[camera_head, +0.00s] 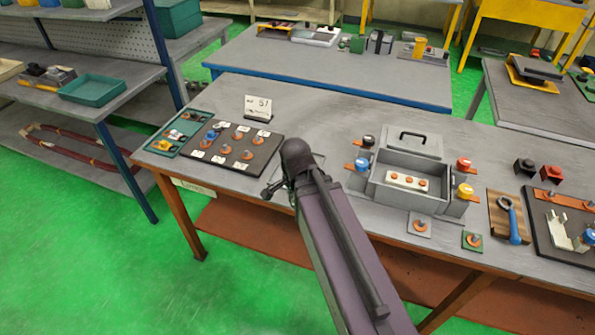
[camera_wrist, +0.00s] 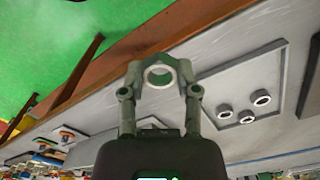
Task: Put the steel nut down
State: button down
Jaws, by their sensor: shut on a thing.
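My gripper (camera_wrist: 159,78) is shut on the steel nut (camera_wrist: 146,75), a pale ring held between the two fingertips in the wrist view. It is over the grey tabletop near the front edge. In the head view my gripper (camera_head: 272,190) is at the left-middle of the table, and I cannot make out the nut there. To the right in the wrist view lies a shallow grey tray (camera_wrist: 268,65) with three more nuts (camera_wrist: 262,97) in it. My arm hides most of that spot in the head view. I cannot tell the nut's height above the table.
A black board (camera_head: 262,158) with several studs and labels lies left of my gripper, with a number card (camera_head: 258,106) behind it. A grey box (camera_head: 412,190) with colored terminals stands to the right. A blue-handled wrench (camera_head: 515,232) lies farther right.

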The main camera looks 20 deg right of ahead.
jog(key=shift+w, duration=0.1)
jog(key=w, duration=0.4)
jog(key=w+f+b, duration=0.1)
jog(key=w, duration=0.9)
jog(key=shift+w+a+f, duration=0.1)
jog(key=shift+w+f, duration=0.1)
jog(key=shift+w, duration=0.05)
jog(key=shift+w, duration=0.65)
notch_tip(320, 180, down, 4)
jog(key=b, duration=0.4)
jog(key=shift+r, duration=0.15)
jog(key=c, duration=0.6)
grip_release()
jog(key=shift+r, duration=0.1)
notch_tip(320, 180, up, 12)
jog(key=p, duration=1.2)
